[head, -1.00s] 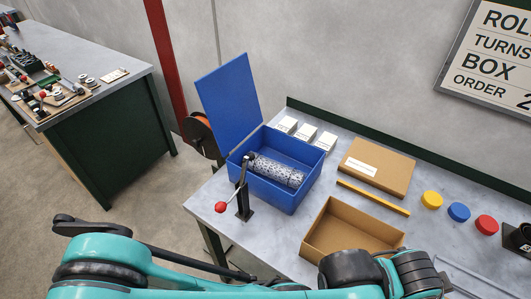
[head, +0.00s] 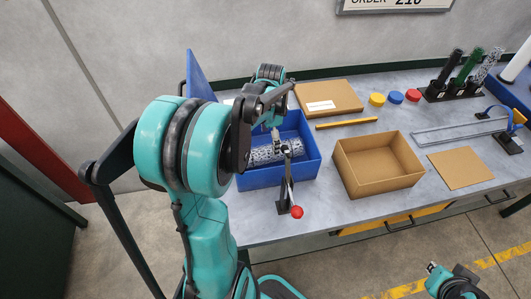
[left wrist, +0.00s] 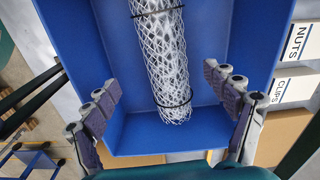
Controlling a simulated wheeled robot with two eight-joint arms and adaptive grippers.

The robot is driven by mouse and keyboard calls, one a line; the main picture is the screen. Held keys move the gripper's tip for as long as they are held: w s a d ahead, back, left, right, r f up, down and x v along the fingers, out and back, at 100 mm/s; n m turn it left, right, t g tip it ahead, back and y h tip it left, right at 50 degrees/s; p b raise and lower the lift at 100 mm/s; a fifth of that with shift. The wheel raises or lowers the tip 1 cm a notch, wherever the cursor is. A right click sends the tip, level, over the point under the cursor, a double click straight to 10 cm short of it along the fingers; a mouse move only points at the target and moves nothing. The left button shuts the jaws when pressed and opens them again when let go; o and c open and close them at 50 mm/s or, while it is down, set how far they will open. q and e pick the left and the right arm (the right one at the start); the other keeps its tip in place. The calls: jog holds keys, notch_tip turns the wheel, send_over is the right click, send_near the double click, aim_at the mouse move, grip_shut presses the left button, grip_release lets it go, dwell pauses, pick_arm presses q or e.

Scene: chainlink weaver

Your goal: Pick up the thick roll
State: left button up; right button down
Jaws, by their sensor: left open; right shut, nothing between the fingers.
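The thick roll (head: 262,154) is a grey wire-mesh cylinder lying in the blue box (head: 262,179) on the workbench. In the left wrist view the roll (left wrist: 163,60) runs from the top edge down to the middle, with dark bands around it. My left gripper (head: 276,133) is above the box, partly hidden by its own arm. Its fingers (left wrist: 168,102) are open, one on each side of the roll's near end and apart from it. My right gripper (head: 433,267) is low at the bottom right, away from the bench, shut and empty.
A crank with a red knob (head: 296,212) stands at the box's front. The blue lid (head: 198,78) is raised behind. An open cardboard box (head: 345,180) is to the right, with a flat carton (head: 328,97) behind. A rack (head: 450,94) holds upright rolls.

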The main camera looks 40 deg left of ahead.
aim_at(270, 146)
pick_arm(q)
jog(key=shift+a+f, duration=0.3)
notch_tip(270, 146, down, 3)
jog(key=shift+w+r+b, duration=0.15)
jog(key=shift+b, duration=0.4)
jog(key=f, duration=0.1)
jog(key=f+b, duration=0.1)
jog(key=f, duration=0.1)
jog(key=w+f+b, duration=0.1)
jog(key=f, duration=0.1)
jog(key=shift+s, duration=0.1)
jog(key=c, duration=1.7)
